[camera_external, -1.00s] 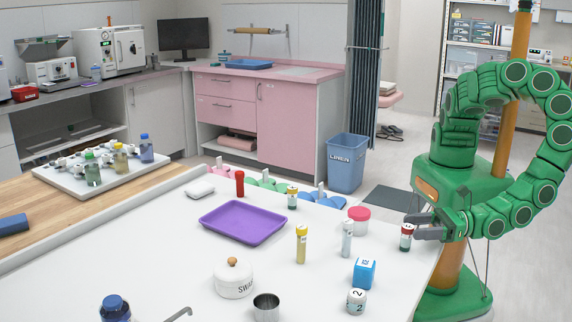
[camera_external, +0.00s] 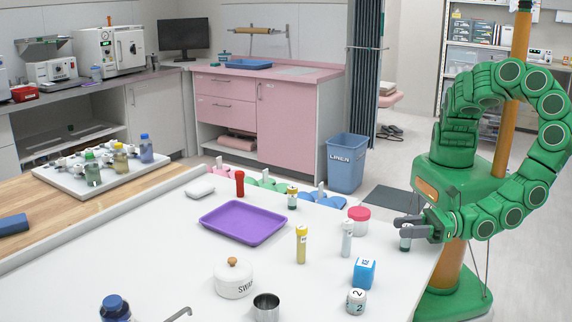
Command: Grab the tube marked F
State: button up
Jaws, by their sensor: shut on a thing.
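My gripper (camera_external: 403,223) is at the right edge of the white table, shut around the top of a small tube (camera_external: 405,244). The fingers hide its cap; its lower body shows beneath them, roughly upright. Its mark cannot be read. Other tubes stand on the table: a yellow-capped one (camera_external: 301,245), a pale-capped one (camera_external: 346,239) and a small one (camera_external: 292,198) behind. I cannot read the letters on these tubes either.
A purple tray (camera_external: 243,240), white swab pot (camera_external: 234,282) and metal cup (camera_external: 266,307) lie farther left. The front right table surface is clear.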

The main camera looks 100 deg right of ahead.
jog(key=shift+r, duration=5)
